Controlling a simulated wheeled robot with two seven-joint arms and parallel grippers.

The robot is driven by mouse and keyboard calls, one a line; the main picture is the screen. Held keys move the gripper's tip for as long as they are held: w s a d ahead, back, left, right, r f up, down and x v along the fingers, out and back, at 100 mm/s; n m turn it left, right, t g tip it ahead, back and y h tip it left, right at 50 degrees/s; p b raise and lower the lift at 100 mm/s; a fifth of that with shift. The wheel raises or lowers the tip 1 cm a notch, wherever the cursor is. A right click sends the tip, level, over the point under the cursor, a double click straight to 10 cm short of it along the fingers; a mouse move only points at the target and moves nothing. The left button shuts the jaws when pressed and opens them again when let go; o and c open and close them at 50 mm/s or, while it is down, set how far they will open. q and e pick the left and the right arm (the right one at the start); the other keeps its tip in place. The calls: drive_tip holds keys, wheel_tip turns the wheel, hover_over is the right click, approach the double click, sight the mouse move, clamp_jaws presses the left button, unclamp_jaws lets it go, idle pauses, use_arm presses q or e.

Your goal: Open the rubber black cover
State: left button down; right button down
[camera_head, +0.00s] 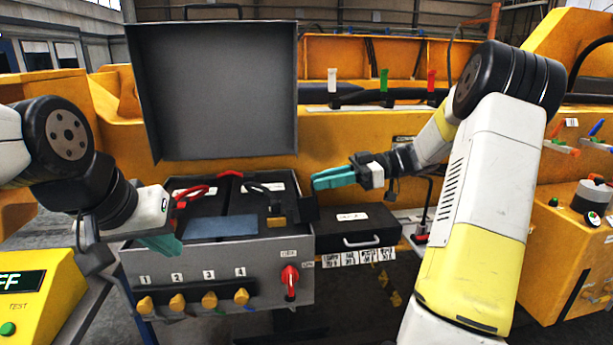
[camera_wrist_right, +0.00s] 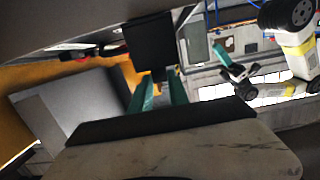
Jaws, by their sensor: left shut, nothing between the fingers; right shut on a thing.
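The black rubber cover (camera_wrist_right: 150,45) shows in the right wrist view as a dark square flap at the tips of my right gripper (camera_wrist_right: 159,82). In the head view a small dark flap (camera_head: 309,209) sits at the right edge of the open grey box, just below the fingertips. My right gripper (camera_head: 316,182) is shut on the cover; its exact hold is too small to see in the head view. My left gripper (camera_head: 178,248) is shut and empty, low at the front left of the grey box.
The open grey box (camera_head: 216,271) holds black batteries with a red cable (camera_head: 190,191) and a black cable. Its raised lid (camera_head: 215,90) stands behind. Yellow knobs and a red switch (camera_head: 290,278) line its front. A black case (camera_head: 350,225) is to the right.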

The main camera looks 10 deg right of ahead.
drive_tip(key=shift+d+f, duration=1.1)
drive_tip(key=shift+f, duration=0.15)
drive_tip(key=shift+s, duration=0.1)
drive_tip(key=c, duration=1.2)
unclamp_jaws()
drive_tip(key=shift+a, duration=0.15)
drive_tip(key=shift+c, duration=0.2)
drive_tip(key=d+r, duration=0.1)
drive_tip(key=d, duration=0.7)
drive_tip(key=shift+r, duration=0.3)
